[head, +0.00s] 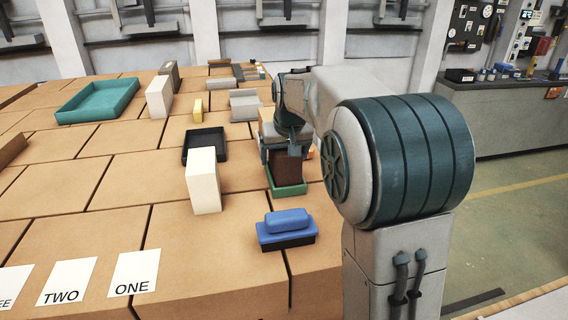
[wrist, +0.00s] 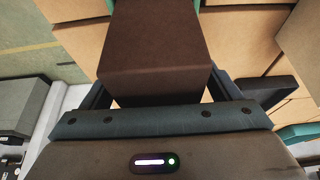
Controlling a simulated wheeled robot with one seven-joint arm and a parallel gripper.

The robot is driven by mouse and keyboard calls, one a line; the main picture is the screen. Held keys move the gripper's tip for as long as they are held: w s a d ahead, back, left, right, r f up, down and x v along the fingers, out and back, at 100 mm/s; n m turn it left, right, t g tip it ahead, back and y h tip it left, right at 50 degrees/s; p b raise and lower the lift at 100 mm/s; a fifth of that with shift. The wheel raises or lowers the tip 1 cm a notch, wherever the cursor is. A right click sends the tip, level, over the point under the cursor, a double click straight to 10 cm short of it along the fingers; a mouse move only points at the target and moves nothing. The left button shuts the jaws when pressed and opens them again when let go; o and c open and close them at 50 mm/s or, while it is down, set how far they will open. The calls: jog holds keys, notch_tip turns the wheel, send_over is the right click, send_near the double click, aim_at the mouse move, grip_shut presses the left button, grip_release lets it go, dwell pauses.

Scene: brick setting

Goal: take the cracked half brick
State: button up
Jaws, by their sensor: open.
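A dark brown block (head: 286,172) stands upright in a small green tray (head: 290,190) below my gripper (head: 284,150). In the wrist view the brown block (wrist: 155,50) fills the space between my open fingers, one at each side of it. I cannot tell whether the fingers touch it. No crack shows on its visible faces, and I cannot tell whether it is the cracked half brick. A little of the green tray (wrist: 196,5) shows past the block in the wrist view. My arm and gripper hide part of the block and what lies behind it.
A cream block (head: 204,182) and a black tray (head: 205,146) stand left of my gripper. A blue-topped tool (head: 286,228) lies in front. Cards lie front left.

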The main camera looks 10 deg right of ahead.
jog(key=shift+f, duration=0.25)
jog(key=c, duration=1.3)
jog(key=shift+r, duration=0.1)
jog(key=shift+c, duration=1.1)
